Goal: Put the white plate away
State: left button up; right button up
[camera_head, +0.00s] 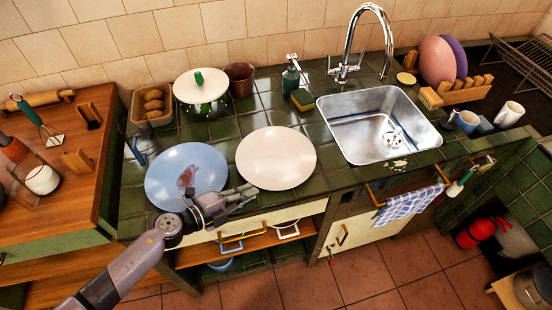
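The white plate (276,158) lies flat on the dark green tiled counter, left of the sink. My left gripper (248,196) is just off its lower left edge, at the counter's front edge. Its fingers point right and look apart, with nothing seen between them; I cannot tell whether one touches the rim. A wooden plate rack (456,92) stands on the counter right of the sink. A pink plate (437,61) and a purple plate (456,55) stand upright in it, and its front slots look empty. My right gripper is out of view.
A light blue plate (184,172) with a reddish stain lies left of the white plate. The steel sink (350,128) and tall faucet (372,28) lie between white plate and rack. A soap bottle (291,78) stands behind. Mugs (509,114) stand near the rack.

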aim_at(266, 188)
pick_arm(q)
jog(key=x, duration=0.5)
jog(key=shift+d+r+b, duration=0.15)
jog(key=shift+d+b, duration=0.25)
jog(key=shift+d, duration=0.15)
grip_shut()
jog(key=shift+r, duration=0.15)
